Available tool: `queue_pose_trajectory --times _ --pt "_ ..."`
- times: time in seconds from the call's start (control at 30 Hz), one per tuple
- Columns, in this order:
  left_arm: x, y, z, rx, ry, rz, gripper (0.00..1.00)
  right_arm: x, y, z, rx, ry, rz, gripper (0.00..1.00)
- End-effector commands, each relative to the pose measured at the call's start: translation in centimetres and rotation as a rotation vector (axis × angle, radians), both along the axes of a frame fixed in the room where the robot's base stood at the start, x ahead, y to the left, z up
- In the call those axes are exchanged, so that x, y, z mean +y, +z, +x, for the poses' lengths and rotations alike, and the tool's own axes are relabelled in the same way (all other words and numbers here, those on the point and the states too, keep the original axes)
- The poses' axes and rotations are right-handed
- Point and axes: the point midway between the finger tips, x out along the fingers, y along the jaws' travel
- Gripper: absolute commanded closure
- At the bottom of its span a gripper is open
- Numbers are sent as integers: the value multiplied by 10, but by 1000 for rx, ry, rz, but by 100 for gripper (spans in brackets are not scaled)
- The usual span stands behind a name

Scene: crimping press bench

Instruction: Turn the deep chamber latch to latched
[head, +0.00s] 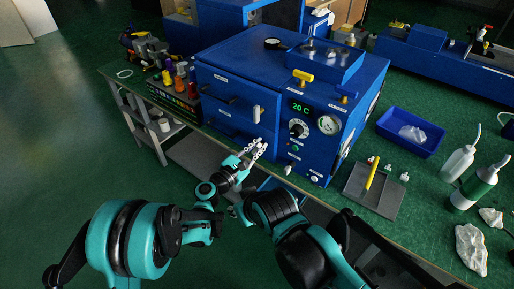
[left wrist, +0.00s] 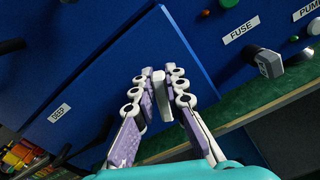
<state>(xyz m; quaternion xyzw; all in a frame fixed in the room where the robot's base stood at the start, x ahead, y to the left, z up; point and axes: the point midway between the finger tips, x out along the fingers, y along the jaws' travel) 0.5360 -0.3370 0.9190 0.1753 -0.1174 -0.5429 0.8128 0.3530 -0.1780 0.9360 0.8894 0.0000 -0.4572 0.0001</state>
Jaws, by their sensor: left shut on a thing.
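The blue chamber cabinet (head: 232,88) stands on the bench, with a lower door labelled DEEP (left wrist: 58,112) in the left wrist view. My left gripper (head: 258,149) is at the right side of this lower door. In the left wrist view its pale purple and white fingers (left wrist: 165,95) are closed around a white latch handle (left wrist: 165,109) near the door's right edge. The fingers hide much of the handle, and I cannot tell its exact turn angle. Another pale latch (head: 257,115) stands upright on the upper door.
The gauge (head: 329,124), dial (head: 298,129) and a grey knob (left wrist: 268,63) by the FUSE label sit right of the doors. A grey tray (head: 358,199) with a yellow-handled tool and a blue bin (head: 392,138) lie further right. Bottles stand far right.

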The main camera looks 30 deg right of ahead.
Motion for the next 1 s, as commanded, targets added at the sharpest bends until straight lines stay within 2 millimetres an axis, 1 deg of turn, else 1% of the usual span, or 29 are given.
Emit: queue_pose_trajectory --times 0.03,0.3,1.0 --pt "0 -2 -1 -41 0 18 100 0 -3 0 0 0 0 66" --pt "-2 -4 -5 -278 0 116 100 0 -7 0 0 0 0 66" --pt "-4 -14 -10 -864 0 358 100 0 -7 0 0 0 0 66"
